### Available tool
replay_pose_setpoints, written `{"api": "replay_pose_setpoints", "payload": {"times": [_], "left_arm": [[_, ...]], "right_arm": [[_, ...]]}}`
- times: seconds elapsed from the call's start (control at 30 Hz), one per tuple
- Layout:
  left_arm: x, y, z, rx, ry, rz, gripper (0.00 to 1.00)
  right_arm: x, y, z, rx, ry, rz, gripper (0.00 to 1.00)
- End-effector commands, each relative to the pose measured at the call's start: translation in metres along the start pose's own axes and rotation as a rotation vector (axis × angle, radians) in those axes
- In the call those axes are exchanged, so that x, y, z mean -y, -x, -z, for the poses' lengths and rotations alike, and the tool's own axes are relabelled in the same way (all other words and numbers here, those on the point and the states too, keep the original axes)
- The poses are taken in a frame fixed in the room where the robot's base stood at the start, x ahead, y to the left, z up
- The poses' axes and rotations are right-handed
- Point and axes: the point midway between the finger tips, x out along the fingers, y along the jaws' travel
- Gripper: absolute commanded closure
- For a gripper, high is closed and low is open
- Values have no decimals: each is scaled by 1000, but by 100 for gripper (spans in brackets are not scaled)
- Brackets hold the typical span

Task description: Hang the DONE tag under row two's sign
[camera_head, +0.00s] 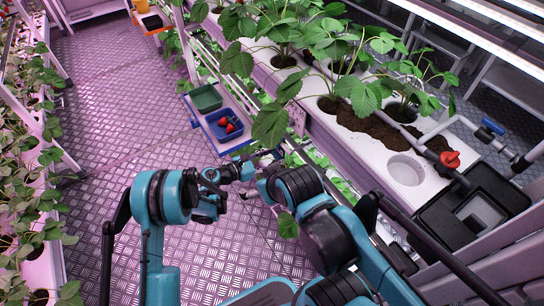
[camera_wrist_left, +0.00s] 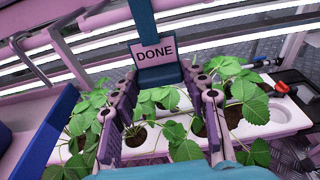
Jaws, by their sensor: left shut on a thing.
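The DONE tag (camera_wrist_left: 155,53) is a pink plate with black letters in a dark teal holder, with a teal strip rising above it. In the left wrist view it sits between the tips of my left gripper (camera_wrist_left: 160,85), which is shut on it and holds it roughly upright, slightly tilted. In the head view my left gripper (camera_head: 262,158) is small and partly hidden by my arms, beside the right-hand plant rack; the tag cannot be made out there.
A white planter trough (camera_head: 345,140) with strawberry plants runs along the right. A blue tray (camera_head: 215,132) with red berries and a green tray (camera_head: 205,98) stand at its aisle side. Another plant rack (camera_head: 40,260) lines the left. The metal aisle floor (camera_head: 110,130) is clear.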

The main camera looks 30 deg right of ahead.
Motion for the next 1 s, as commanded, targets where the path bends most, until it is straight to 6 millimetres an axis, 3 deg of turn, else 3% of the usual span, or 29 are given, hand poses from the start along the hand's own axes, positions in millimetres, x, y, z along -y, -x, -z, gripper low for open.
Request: {"api": "replay_pose_setpoints", "payload": {"times": [0.33,0.37,0.43,0.77,0.87,1.0], "left_arm": [[0,0,2,0,0,0,81],[0,0,2,0,0,0,48],[0,0,2,0,0,0,32],[0,2,2,0,0,0,32],[0,10,2,0,1,-1,32],[-1,36,2,0,2,-3,32]], "right_arm": [[0,0,0,0,0,0,14],[0,0,0,0,0,0,14],[0,0,0,0,0,0,14],[0,0,0,0,0,0,14],[0,0,0,0,0,0,14],[0,0,0,0,0,0,14]]}}
